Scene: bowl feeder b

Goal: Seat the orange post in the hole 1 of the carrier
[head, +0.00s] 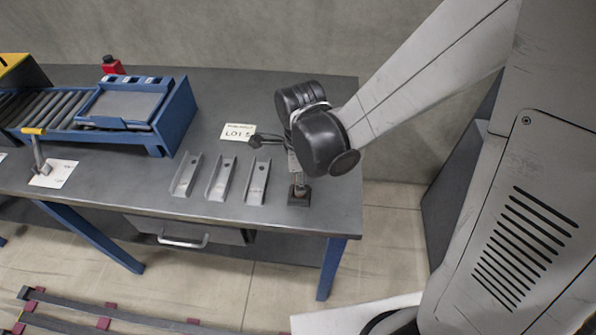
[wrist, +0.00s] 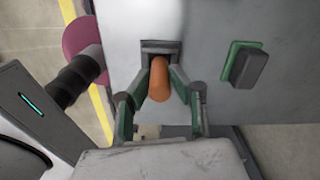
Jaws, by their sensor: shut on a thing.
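The orange post (wrist: 158,82) is a rounded orange rod between the two green-lined fingers of my gripper (wrist: 160,108) in the wrist view. My gripper is shut on it. The far end of the post lies over a dark square opening or block (wrist: 160,47) at the edge of a pale grey surface; I cannot tell whether it is inside or only in front. In the head view my gripper (head: 298,178) points down over a small dark block (head: 299,197) near the table's right end. A brownish bit shows there, too small to identify. No carrier hole number is readable.
Three metal channels (head: 222,180) lie left of my gripper on the grey table (head: 330,215). A lot sign (head: 239,131) lies behind them. A blue-framed roller unit (head: 175,115) stands at the left. In the wrist view, a green-and-dark block (wrist: 247,66) is at right.

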